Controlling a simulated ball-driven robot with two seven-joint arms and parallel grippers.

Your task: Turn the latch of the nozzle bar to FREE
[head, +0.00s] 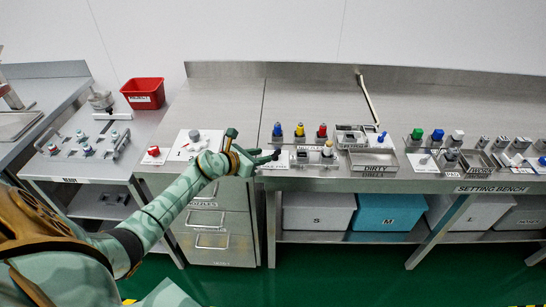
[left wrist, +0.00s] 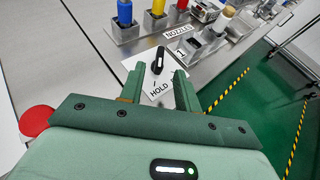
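The latch is a small black bar knob with a pale mark (left wrist: 160,60). It stands on a white plate (left wrist: 148,78) that reads HOLD, in the left wrist view. The FREE lettering cannot be made out. My left gripper (left wrist: 160,73) is open, its two green fingers apart on either side of the latch in the picture. The latch appears just beyond the fingertips, and I cannot tell if they touch it. In the head view, my left gripper (head: 270,157) is at the bench front and partly covers the white plate (head: 281,161). My right gripper is not in view.
A red button (head: 153,151) is to the left. Trays (head: 373,163) and several fittings stand to the right. The bench top (head: 225,100) behind is clear.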

